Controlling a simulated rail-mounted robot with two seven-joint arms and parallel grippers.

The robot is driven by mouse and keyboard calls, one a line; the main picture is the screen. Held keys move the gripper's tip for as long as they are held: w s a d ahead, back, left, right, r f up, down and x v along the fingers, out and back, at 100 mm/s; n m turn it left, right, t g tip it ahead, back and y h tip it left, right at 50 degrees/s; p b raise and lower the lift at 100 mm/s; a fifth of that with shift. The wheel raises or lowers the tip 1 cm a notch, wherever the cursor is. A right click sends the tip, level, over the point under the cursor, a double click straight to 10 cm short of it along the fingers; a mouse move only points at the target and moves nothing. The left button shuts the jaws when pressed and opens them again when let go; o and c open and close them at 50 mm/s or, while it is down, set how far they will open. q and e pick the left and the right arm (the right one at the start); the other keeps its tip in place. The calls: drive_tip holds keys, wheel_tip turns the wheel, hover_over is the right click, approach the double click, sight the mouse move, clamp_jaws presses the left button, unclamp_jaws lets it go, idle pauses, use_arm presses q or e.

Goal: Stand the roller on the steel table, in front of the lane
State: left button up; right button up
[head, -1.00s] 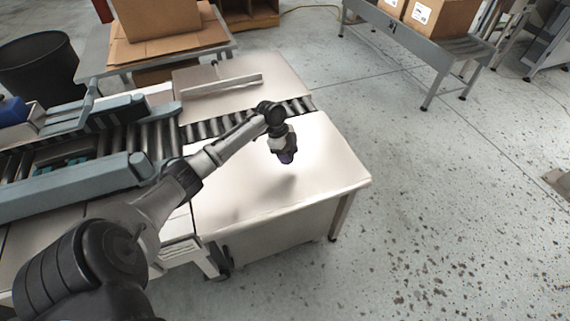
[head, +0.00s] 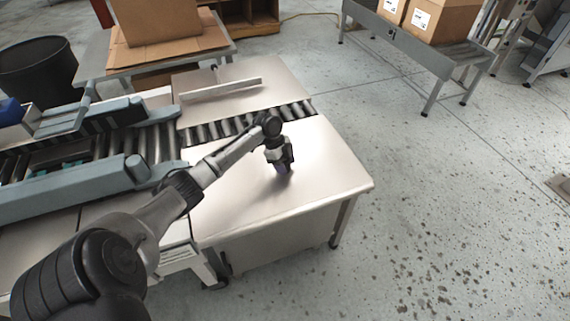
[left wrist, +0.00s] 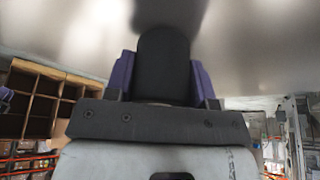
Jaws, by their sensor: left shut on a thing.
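My left gripper (head: 283,169) points down at the bare steel table (head: 320,185), on the near side of the lane (head: 240,124), a strip of rollers across the table. In the left wrist view, its purple fingers (left wrist: 160,78) are shut on the roller (left wrist: 164,58), a dark, rounded cylinder. The table's shiny top fills the upper part of that view, with a dark patch of shadow or reflection beyond the roller's end. In the head view the roller is mostly hidden by the gripper. I cannot tell whether it touches the table. My right gripper is not in view.
A low metal bar (head: 222,88) lies on the table beyond the lane. A grey-blue conveyor (head: 85,180) joins the table at the left. The table top around the gripper is clear, with its corner and open floor to the right.

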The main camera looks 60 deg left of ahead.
use_arm(q)
drive_tip(key=shift+f, duration=0.15)
drive_tip(key=o, duration=0.9)
drive_tip(key=shift+o, duration=0.2)
drive_tip(key=p+v, duration=0.4)
drive_tip(key=v, duration=0.8)
